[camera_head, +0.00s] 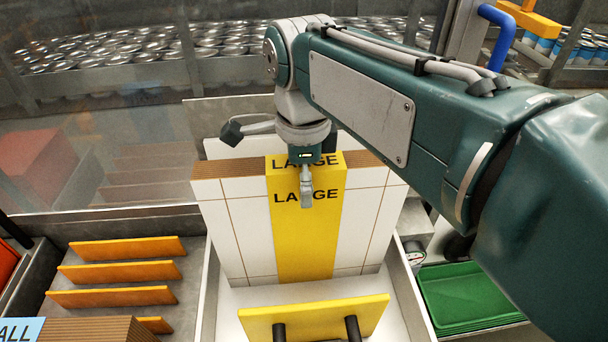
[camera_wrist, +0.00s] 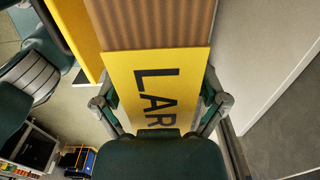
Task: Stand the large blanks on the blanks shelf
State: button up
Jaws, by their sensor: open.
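The large blanks (camera_head: 373,215) are a thick white bundle with brown corrugated edges and a yellow band (camera_head: 305,240) marked LARGE. The bundle stands upright in a white-walled bay (camera_head: 406,290), behind a yellow plate with two dark posts. My gripper (camera_head: 306,186) is open at the bundle's top edge, over the band. One finger hangs in front of the lettering; the far side is hidden. In the wrist view, the fingers of my gripper (camera_wrist: 162,100) lie either side of the yellow band (camera_wrist: 185,75). I cannot tell whether they touch it.
Orange dividers (camera_head: 120,272) stand in a grey rack at left. A brown stack with a blue label ending in ALL (camera_head: 18,330) is at the lower left. Green trays (camera_head: 465,295) lie at right. Behind are a clear panel and rows of cans (camera_head: 130,45).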

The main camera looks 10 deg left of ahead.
jog(key=shift+a, duration=0.1)
notch_tip(320, 180, up, 12)
jog(key=shift+r, duration=0.1)
dwell(0.4)
jog(key=shift+s, duration=0.1)
